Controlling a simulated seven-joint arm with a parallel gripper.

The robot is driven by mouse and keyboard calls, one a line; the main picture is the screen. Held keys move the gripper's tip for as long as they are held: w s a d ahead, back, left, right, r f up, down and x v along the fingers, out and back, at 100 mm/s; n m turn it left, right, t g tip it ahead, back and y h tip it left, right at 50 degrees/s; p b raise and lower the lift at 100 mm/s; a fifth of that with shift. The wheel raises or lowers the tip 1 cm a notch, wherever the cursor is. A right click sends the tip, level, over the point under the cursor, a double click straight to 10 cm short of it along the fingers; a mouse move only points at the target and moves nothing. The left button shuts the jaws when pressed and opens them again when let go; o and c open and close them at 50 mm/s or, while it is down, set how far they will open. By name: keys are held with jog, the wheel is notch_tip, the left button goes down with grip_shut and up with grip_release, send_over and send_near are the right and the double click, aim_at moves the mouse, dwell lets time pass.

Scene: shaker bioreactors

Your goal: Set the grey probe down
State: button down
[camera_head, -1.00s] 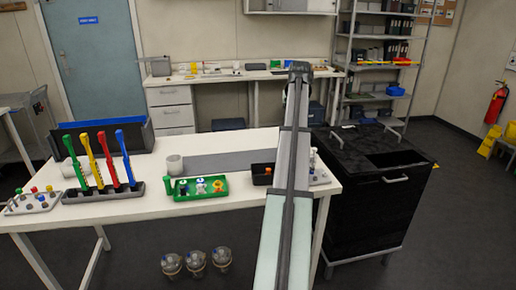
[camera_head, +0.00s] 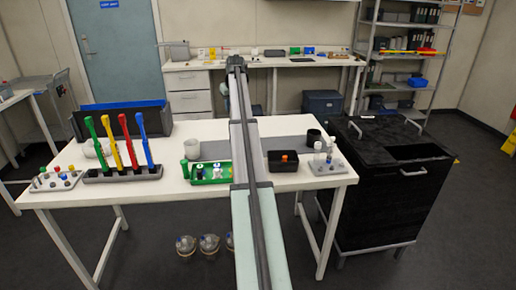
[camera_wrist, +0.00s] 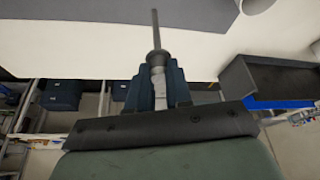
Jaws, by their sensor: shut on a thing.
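My gripper (camera_wrist: 158,88) is shut on the grey probe (camera_wrist: 156,60) in the wrist view. The probe has a light grey body between the dark fingers, a dark collar and a thin dark rod pointing to the top of the picture. The white table (camera_wrist: 90,45) and a strip of the grey mat (camera_wrist: 180,12) show behind the rod. I cannot tell whether the rod touches them. In the head view my arm reaches across the table (camera_head: 200,215), and the gripper and probe are hidden behind it.
A white cup (camera_head: 192,149), a green tray (camera_head: 207,180), a black box (camera_head: 295,167), a dark cup (camera_head: 314,139) and a grey rack (camera_head: 326,166) stand nearby. A black cabinet (camera_head: 385,200) adjoins at right.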

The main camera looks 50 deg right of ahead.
jog(key=shift+w+d+r+n, duration=0.2)
jog(key=shift+w+r+n, duration=0.15)
jog(key=shift+w, duration=0.2)
jog(key=shift+n+y, duration=0.4)
jog(key=shift+n, duration=0.25)
jog(key=shift+f, duration=0.2)
notch_tip(320, 180, down, 10)
jog(key=shift+r, duration=0.15)
jog(key=c, duration=1)
grip_release()
jog(key=shift+c, duration=0.2)
jog(key=v, duration=1.2)
